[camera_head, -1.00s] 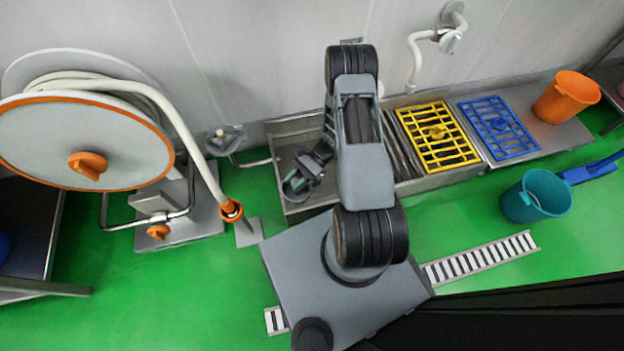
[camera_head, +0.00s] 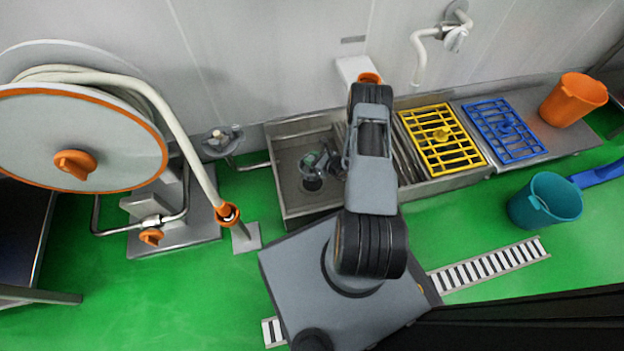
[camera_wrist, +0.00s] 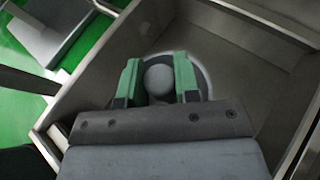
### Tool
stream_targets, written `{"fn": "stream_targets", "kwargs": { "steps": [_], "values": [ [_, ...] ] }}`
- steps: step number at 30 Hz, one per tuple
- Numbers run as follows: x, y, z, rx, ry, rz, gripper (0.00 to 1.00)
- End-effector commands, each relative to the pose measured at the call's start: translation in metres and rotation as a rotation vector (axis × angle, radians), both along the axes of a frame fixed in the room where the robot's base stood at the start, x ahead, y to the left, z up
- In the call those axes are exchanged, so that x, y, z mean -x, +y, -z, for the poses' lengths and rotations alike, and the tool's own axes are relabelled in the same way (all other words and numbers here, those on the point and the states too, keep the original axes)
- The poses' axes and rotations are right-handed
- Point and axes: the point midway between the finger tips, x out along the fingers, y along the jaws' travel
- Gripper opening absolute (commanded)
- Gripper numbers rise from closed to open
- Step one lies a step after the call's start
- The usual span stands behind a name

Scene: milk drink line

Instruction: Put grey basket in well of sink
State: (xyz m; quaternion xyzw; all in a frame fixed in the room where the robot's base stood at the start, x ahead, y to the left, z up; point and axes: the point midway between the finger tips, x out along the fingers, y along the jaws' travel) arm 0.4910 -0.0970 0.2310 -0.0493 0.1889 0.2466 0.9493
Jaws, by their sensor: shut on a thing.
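My gripper (camera_head: 317,163) reaches down into the left basin of the sink (camera_head: 283,180). In the wrist view its two green fingers (camera_wrist: 158,82) are shut on the round grey knob of the grey basket (camera_wrist: 159,80). A pale curved rim shows around the fingers there; I cannot tell if it belongs to the basket or the well. In the head view the dark round well (camera_head: 312,184) lies in the basin floor, just in front of my gripper. My gripper and arm hide part of the basket, so its exact height over the floor is unclear.
A yellow grate (camera_head: 441,136) and a blue grate (camera_head: 504,128) lie right of the basin. An orange bucket (camera_head: 572,98) stands on the counter; a teal bucket (camera_head: 545,200) is on the floor. A hose reel (camera_head: 75,120) stands left. Basin walls surround my gripper.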

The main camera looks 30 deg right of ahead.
Motion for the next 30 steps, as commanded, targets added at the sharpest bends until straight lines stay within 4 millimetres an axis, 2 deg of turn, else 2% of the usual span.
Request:
{"fn": "stream_targets", "kwargs": {
  "steps": [1,9,14,21,30],
  "values": [
    [0.000,0.000,0.010,-0.001,0.000,0.004,0.00],
    [0.000,0.000,0.054,-0.001,0.000,0.004,0.00],
    [0.000,0.000,0.063,0.000,0.000,0.003,0.00],
    [0.000,0.000,0.093,-0.001,0.001,0.003,0.00],
    [0.000,0.000,0.093,0.000,0.000,0.002,0.00]
  ]
}}
